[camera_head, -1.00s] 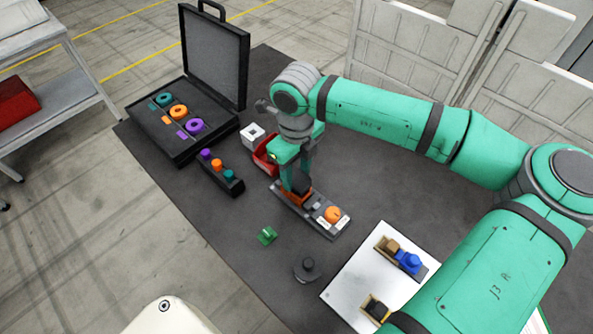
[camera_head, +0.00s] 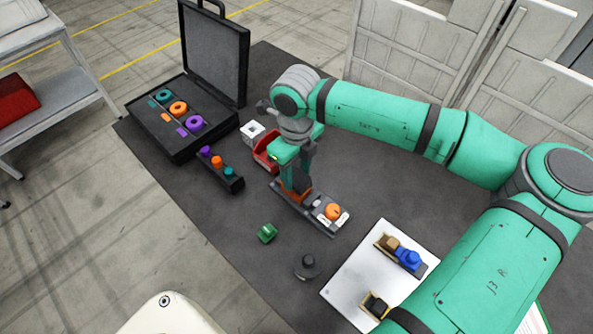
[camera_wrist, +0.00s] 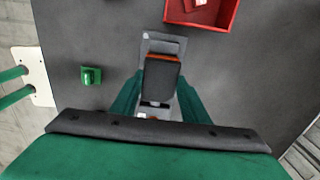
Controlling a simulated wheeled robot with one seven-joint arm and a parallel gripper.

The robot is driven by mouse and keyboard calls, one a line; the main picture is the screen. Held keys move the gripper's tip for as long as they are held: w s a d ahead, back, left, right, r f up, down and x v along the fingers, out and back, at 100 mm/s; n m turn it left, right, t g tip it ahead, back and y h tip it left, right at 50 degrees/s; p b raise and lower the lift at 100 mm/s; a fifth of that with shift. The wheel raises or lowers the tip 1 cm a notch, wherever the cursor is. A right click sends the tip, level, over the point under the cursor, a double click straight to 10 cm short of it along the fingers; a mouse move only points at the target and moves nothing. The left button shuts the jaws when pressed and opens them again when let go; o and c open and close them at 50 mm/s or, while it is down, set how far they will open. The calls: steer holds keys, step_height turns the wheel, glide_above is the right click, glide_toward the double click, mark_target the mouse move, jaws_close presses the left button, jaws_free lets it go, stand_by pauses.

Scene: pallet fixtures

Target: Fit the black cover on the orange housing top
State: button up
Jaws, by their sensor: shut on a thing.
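My gripper (camera_wrist: 158,104) is shut on the black cover (camera_wrist: 162,80), with a green finger on each side of it in the wrist view. A thin line of the orange housing (camera_wrist: 163,56) shows along the cover's far edge, so the cover lies over the housing. Whether it is fully seated I cannot tell. In the head view my gripper (camera_head: 295,188) points down at the orange housing (camera_head: 304,193) on the grey base plate (camera_head: 322,228). The cover is mostly hidden there by the fingers.
An orange round part (camera_head: 332,212) sits on the plate's near end. A red bin (camera_head: 266,152) and white block (camera_head: 252,132) stand behind. A green block (camera_head: 267,233) and dark knob (camera_head: 308,266) lie in front. A white board (camera_head: 350,285) is at right, an open case (camera_head: 165,140) at left.

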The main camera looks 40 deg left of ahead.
steer(key=shift+f, duration=0.2)
stand_by(0.3)
steer(key=o, duration=1.1)
steer(key=shift+c, duration=1.2)
steer(key=shift+r, duration=0.2)
steer(key=shift+r, duration=3.85)
